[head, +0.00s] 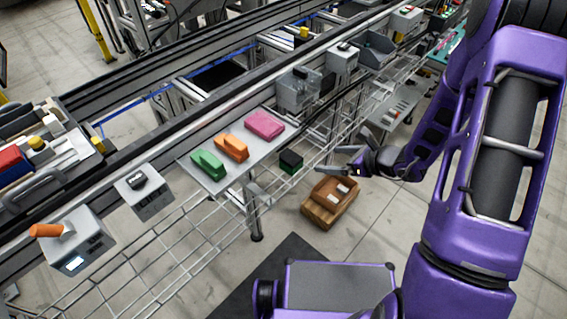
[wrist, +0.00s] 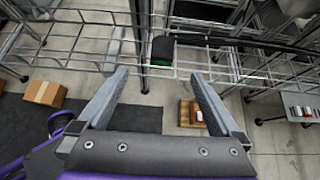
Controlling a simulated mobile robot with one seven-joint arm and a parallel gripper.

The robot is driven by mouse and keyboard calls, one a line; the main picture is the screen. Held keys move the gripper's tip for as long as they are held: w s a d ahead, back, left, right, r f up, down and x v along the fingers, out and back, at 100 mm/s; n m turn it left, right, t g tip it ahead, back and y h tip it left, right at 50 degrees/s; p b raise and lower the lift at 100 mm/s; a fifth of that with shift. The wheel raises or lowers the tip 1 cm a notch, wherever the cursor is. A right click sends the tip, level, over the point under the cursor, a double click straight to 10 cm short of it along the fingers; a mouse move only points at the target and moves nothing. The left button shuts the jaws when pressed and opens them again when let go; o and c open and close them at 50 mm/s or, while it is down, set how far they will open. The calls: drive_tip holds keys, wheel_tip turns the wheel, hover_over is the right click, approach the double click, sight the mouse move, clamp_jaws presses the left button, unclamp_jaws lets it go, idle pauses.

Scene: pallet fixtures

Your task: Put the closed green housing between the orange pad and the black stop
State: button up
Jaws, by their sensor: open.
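A green housing-like piece (head: 207,165) lies at the near left end of a light grey plate (head: 221,183). An orange piece (head: 232,147) lies beside it, and a pink piece (head: 264,125) lies at the far end. I cannot tell whether the green piece is closed. A black block with a green lower part (head: 290,160) sits low by the wire rack, right of the plate; it also shows in the wrist view (wrist: 162,48). I cannot tell whether it is the stop. My gripper (head: 348,160) is open and empty, right of that block, with its fingers spread in the wrist view (wrist: 158,76).
A wire rack (head: 150,254) runs along the conveyor. Grey device boxes (head: 146,197) stand at its edge, one with an orange handle (head: 46,230). A brown crate (head: 322,211) with white items stands on the floor below my gripper. A cardboard box (wrist: 45,94) lies at left.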

drive_tip(key=b, duration=0.1)
approach(290, 156)
drive_tip(key=shift+w+a+f, duration=0.25)
drive_tip(key=shift+a, duration=0.3)
drive_tip(key=shift+w+a+f, duration=0.2)
drive_tip(key=shift+w+a, duration=0.05)
drive_tip(key=shift+a, duration=0.3)
drive_tip(key=shift+d+f+b+x, duration=0.1)
drive_tip(key=shift+b+x, duration=0.1)
drive_tip(key=shift+x, duration=0.7)
drive_tip(key=shift+d+f+b+x, duration=0.1)
drive_tip(key=shift+f+b+x, duration=0.05)
drive_tip(key=shift+x, duration=0.7)
drive_tip(key=shift+d+f+b+x, duration=0.1)
drive_tip(key=shift+b+x, duration=0.1)
drive_tip(key=shift+x, duration=0.7)
clamp_jaws()
drive_tip(key=shift+r, duration=0.1)
